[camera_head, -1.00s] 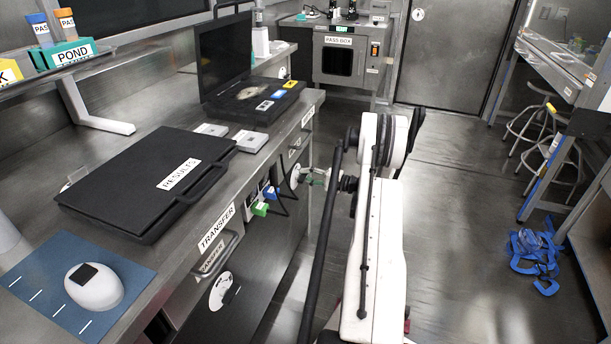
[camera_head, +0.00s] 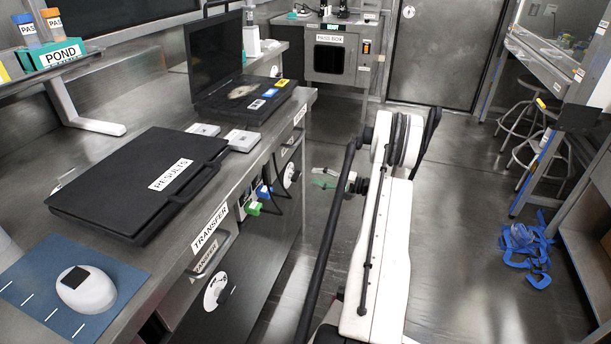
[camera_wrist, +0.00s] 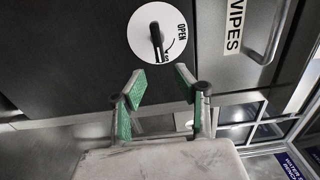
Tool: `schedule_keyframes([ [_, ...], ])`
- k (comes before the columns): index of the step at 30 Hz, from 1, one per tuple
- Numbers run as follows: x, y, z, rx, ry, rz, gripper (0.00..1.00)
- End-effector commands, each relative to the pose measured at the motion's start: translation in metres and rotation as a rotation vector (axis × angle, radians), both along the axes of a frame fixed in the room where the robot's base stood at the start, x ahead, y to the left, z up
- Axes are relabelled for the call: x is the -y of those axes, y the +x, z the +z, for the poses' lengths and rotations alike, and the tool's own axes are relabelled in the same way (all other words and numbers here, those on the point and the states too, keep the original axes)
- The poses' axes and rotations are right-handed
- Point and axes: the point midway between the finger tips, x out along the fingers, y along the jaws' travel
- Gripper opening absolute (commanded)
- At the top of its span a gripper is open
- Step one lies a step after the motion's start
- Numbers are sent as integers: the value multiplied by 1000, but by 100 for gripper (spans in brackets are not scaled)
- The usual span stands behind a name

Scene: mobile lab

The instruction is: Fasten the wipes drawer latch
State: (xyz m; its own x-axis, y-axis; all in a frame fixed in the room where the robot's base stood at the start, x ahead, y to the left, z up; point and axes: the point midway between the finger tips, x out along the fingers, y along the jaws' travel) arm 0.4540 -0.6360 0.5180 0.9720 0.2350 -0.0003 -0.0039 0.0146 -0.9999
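The wipes drawer latch (camera_wrist: 157,33) is a white round dial with a black knob on a dark front, marked OPEN at its upper right. The knob lies nearly upright in the wrist picture; smaller marks beside it are hard to read. A WIPES label (camera_wrist: 234,25) is to its right. A white disc (camera_head: 291,175) on the bench front in the head view looks like this latch. My gripper (camera_wrist: 159,80) is open and empty, its green-padded fingers apart below the dial, not touching it. In the head view my gripper (camera_head: 323,178) is right of the disc, with a gap.
A metal drawer handle (camera_wrist: 268,30) is right of the label. Green and blue plugs (camera_head: 253,208) with cables hang on the bench front. The TRANSFER drawer (camera_head: 210,262) has another dial (camera_head: 216,291). Cases and a mouse (camera_head: 87,289) lie on the bench.

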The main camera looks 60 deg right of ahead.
Motion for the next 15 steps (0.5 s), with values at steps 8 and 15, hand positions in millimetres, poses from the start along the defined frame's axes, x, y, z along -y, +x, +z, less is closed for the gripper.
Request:
schedule_keyframes([
  [8, 9, -36, 0, 0, 0, 0, 30],
  [15, 10, -42, 0, 0, 0, 0, 30],
])
